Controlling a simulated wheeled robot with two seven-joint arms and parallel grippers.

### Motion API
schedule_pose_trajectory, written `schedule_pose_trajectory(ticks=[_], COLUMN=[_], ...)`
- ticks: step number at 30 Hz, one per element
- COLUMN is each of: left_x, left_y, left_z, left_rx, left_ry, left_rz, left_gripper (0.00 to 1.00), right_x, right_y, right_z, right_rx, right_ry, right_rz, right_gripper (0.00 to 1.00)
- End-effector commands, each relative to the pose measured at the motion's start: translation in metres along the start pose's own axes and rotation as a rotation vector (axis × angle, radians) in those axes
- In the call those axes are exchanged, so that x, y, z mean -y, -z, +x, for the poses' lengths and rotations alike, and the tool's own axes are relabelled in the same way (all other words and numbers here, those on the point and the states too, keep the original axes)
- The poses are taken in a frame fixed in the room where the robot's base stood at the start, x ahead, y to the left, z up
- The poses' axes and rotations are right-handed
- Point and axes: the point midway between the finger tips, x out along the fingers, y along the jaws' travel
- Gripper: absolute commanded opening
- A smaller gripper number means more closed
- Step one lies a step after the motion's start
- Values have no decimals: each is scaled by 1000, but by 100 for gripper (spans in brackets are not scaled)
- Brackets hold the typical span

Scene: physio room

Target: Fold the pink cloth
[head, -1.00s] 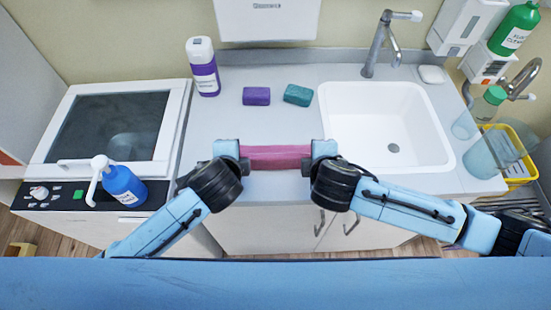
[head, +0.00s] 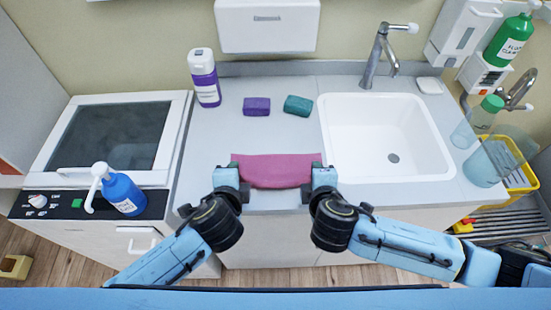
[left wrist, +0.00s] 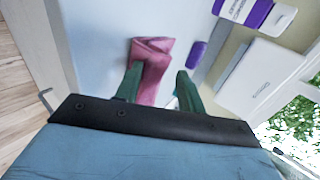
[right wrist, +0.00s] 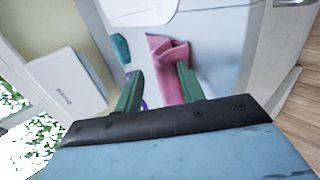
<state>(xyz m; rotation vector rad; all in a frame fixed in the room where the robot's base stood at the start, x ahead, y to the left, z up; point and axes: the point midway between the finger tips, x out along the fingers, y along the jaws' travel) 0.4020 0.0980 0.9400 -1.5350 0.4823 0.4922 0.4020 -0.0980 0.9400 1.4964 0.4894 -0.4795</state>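The pink cloth (head: 276,171) lies as a wide strip along the counter's front, its lower edge sagging in a curve.
A purple block (head: 256,106) and a teal block (head: 298,105) lie behind the cloth. A white and purple bottle (head: 205,78) stands at the back. The sink (head: 385,137) is to the right. A blue pump bottle (head: 120,191) stands left. Counter between cloth and blocks is clear.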

Motion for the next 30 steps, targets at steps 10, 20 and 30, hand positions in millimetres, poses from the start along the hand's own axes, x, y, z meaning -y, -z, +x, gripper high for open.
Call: schedule_pose_trajectory(ticks=[10, 20, 30], left_x=[5, 25, 38], left_y=[1, 1, 1], left_z=[-7, -55, -99], left_rx=[-2, -2, -1], left_ry=[1, 0, 0], left_rz=[-1, -2, -1], left_gripper=[40, 40, 40], right_x=[-4, -25, -38], right_y=[0, 0, -1], right_z=[-7, -55, -99], right_rx=[-1, -2, -1], right_ry=[0, 1, 1], right_rz=[2, 1, 2], right_gripper=[40, 40, 40])
